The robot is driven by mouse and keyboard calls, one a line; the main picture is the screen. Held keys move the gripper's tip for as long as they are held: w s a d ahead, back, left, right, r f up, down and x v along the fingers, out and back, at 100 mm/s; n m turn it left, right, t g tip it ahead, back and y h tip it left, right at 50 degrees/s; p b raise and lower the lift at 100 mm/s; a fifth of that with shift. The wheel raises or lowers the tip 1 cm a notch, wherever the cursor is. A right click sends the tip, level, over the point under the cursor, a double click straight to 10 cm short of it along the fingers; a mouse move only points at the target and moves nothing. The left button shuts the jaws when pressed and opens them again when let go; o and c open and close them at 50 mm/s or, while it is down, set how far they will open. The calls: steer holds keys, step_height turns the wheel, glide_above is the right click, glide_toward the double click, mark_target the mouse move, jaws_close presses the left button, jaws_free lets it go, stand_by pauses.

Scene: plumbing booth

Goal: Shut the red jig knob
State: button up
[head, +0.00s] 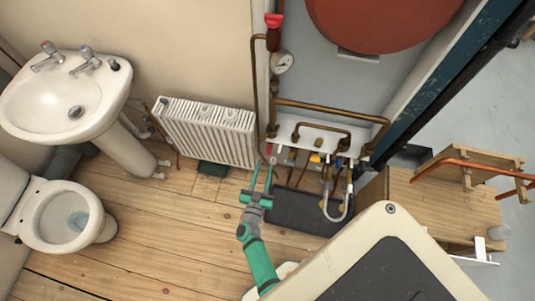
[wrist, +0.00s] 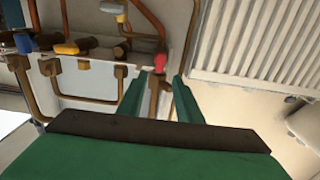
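The red jig knob (wrist: 160,60) shows in the wrist view on a copper pipe at the right end of the pipe row. My gripper (wrist: 158,88) points at it with its two green fingers apart, one on each side of the line to the knob. The fingertips appear short of the knob, and nothing is between them. In the head view my gripper (head: 264,167) is low in front of the pipe board (head: 310,136), close to its left end. The knob is too small there to tell its angle.
A yellow knob (wrist: 67,49) and a blue knob (wrist: 23,43) sit left of the red one in the wrist view. A white radiator (head: 208,130) stands left of the pipes. A dark mat (head: 295,212) lies below. A wooden bench (head: 430,205) is at the right.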

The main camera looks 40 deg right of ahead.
mark_target(268, 152)
steer(key=x, duration=0.7)
steer(key=shift+a, duration=0.15)
steer(key=shift+w+d, duration=0.25)
steer(key=shift+d, duration=0.3)
jaws_close()
